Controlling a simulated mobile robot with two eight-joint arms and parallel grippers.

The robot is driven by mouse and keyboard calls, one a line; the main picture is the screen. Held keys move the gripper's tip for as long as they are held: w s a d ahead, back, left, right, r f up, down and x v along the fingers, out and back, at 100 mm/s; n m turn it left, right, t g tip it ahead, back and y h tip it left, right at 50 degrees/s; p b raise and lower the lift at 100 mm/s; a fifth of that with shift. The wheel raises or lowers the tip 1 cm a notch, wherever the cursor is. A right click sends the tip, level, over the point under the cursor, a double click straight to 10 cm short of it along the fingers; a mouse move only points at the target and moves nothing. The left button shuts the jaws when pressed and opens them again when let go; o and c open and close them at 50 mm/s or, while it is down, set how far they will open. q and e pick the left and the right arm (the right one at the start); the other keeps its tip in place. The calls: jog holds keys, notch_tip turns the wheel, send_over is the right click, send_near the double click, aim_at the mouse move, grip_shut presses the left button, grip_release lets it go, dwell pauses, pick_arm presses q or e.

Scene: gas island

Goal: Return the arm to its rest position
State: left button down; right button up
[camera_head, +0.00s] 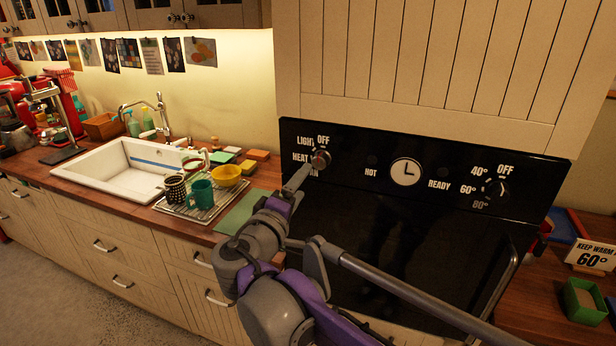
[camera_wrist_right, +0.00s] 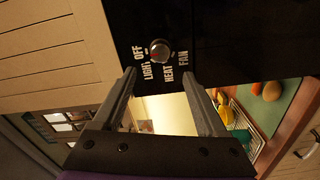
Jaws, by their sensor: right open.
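My right gripper (camera_head: 299,178) is at the left end of the black oven panel (camera_head: 342,178), in front of the left knob (camera_head: 320,160). In the wrist view its two fingers (camera_wrist_right: 159,76) are spread apart with nothing between them. The round metal knob (camera_wrist_right: 160,50) shows just beyond the fingertips, clear of them in the picture. Its labels read OFF, LIGHT, HEAT and FAN; I cannot tell exactly where it points. My right arm (camera_head: 275,285), grey and purple, comes up from the bottom middle. My left gripper is not in view.
A clock (camera_head: 405,172) and a second knob (camera_head: 495,188) are on the panel. Left of the oven, a drying rack (camera_head: 172,208) holds cups and a yellow bowl (camera_head: 227,175), beside a white sink (camera_head: 120,180). A green box (camera_head: 583,301) stands on the right counter.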

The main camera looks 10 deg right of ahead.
jog(key=shift+s+a, duration=0.35)
jog(key=shift+s, duration=0.15)
